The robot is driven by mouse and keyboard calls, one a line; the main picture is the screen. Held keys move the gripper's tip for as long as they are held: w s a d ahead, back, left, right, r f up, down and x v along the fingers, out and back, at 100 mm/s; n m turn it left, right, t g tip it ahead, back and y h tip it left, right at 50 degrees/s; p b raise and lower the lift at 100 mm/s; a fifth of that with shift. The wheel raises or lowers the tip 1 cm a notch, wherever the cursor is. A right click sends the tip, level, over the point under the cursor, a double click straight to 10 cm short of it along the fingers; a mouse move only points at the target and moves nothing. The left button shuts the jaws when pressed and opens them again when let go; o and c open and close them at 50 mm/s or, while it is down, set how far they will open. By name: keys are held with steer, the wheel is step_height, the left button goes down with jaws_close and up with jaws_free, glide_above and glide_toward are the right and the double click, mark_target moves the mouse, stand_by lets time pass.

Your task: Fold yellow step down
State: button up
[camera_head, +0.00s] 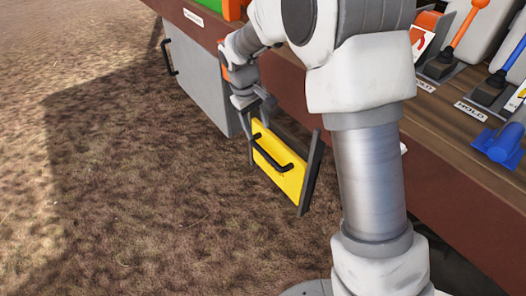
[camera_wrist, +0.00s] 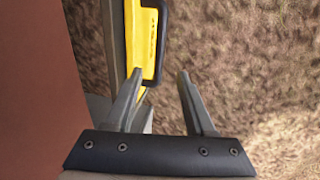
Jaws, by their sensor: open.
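The yellow step (camera_head: 283,176) is a flat panel between dark side bars, at the side of the brown platform. It looks steeply upright, with its face turned outward. A black bar handle (camera_head: 268,157) is on that face. My gripper (camera_head: 256,106) is near the step's upper end in the head view. In the wrist view my gripper (camera_wrist: 160,75) is open, with nothing between its fingers. The yellow step (camera_wrist: 135,35) and its handle (camera_wrist: 163,40) lie beyond the fingertips, toward the left finger. I cannot tell whether that finger touches the step.
The reddish-brown platform side (camera_head: 440,210) runs along the right. A grey box with a black handle (camera_head: 200,75) is under the platform, left of my gripper. Levers, one orange (camera_head: 470,22), and a blue part (camera_head: 500,143) are on top. Open brown ground (camera_head: 130,180) lies left.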

mark_target(264, 152)
steer(key=f+b, duration=0.1)
steer(key=f, duration=0.2)
steer(key=d+f, duration=0.1)
steer(key=f, duration=0.3)
steer(key=w+f+b, duration=0.1)
steer(key=f, duration=0.2)
steer(key=shift+w+d+f+b, duration=0.1)
steer(key=shift+d+f+b, duration=0.1)
steer(key=shift+d+b, duration=0.15)
jaws_close()
stand_by(0.8)
